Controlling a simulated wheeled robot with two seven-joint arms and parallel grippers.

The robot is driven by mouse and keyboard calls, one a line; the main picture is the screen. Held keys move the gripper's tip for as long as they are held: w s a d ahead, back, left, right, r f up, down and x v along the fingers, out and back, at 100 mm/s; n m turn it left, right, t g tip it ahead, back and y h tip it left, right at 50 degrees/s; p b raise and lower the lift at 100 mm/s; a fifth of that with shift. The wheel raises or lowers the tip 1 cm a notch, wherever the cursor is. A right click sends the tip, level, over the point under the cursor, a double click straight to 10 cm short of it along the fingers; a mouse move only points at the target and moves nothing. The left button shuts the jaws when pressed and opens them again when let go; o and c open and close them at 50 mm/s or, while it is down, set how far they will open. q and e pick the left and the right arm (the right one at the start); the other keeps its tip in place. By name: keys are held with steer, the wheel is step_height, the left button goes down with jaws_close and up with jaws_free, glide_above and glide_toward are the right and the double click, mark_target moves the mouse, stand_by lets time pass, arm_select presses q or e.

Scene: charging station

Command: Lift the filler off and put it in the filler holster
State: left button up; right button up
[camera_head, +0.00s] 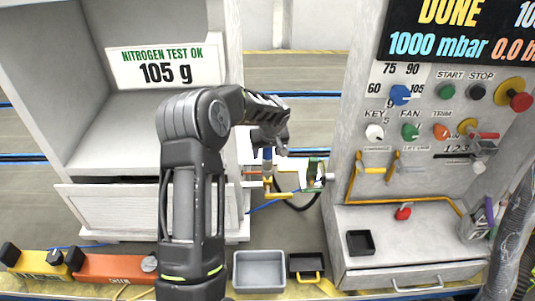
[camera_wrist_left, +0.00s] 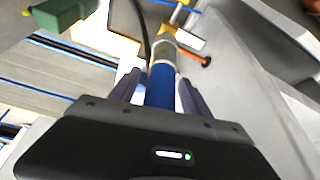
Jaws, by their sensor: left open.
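The filler appears to be the upright blue-handled tool (camera_head: 267,155) with a grey and brass end, in front of the gap between the cabinets. My left gripper (camera_head: 270,139) is at its top. In the left wrist view the blue handle (camera_wrist_left: 161,86) lies between the two open fingers (camera_wrist_left: 160,92); I cannot tell whether they touch it. A yellow bracket (camera_head: 279,195) and a black hose are at its lower end. I cannot identify the filler holster with certainty; a grey holder (camera_head: 473,227) with a purple item is on the right panel. My right gripper is not in view.
A green block (camera_head: 314,172) stands just right of the filler. A control panel (camera_head: 350,120) with knobs and yellow hooks rises on the right. A grey tray (camera_head: 259,271) and a black tray (camera_head: 306,264) sit below. A white cabinet (camera_head: 140,205) is on the left.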

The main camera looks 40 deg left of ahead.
arm_select(q)
steer(key=shift+c, duration=0.6)
jaws_close()
stand_by(0.4)
